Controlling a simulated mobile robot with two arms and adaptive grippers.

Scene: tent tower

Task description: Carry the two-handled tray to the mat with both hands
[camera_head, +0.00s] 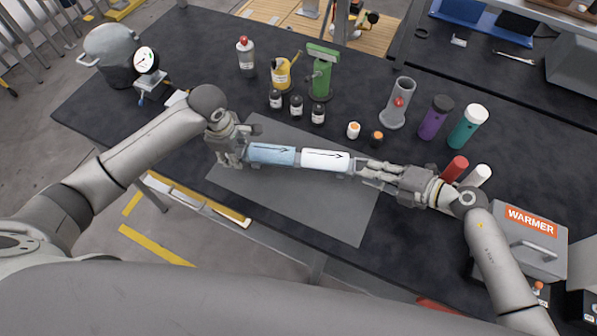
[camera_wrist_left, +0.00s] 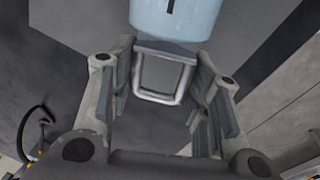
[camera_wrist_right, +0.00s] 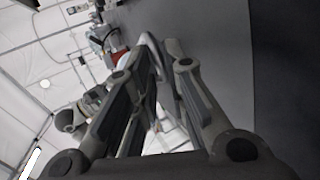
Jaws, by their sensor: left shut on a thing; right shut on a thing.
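The narrow grey tray (camera_head: 298,160) lies between my two grippers in the head view, mostly covered by a light blue block (camera_head: 271,154) and a white block (camera_head: 325,161), each with a dark mark on top. My left gripper (camera_head: 240,155) is shut on the tray's left handle, a grey loop that shows in the left wrist view (camera_wrist_left: 158,98).
Bottles (camera_head: 296,106), a yellow can (camera_head: 281,75), a green device (camera_head: 320,75) and a grey stand (camera_head: 397,105) are behind the tray. A red cylinder (camera_head: 455,168) and a warmer box (camera_head: 522,238) are near my right arm. The mat's front is clear.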

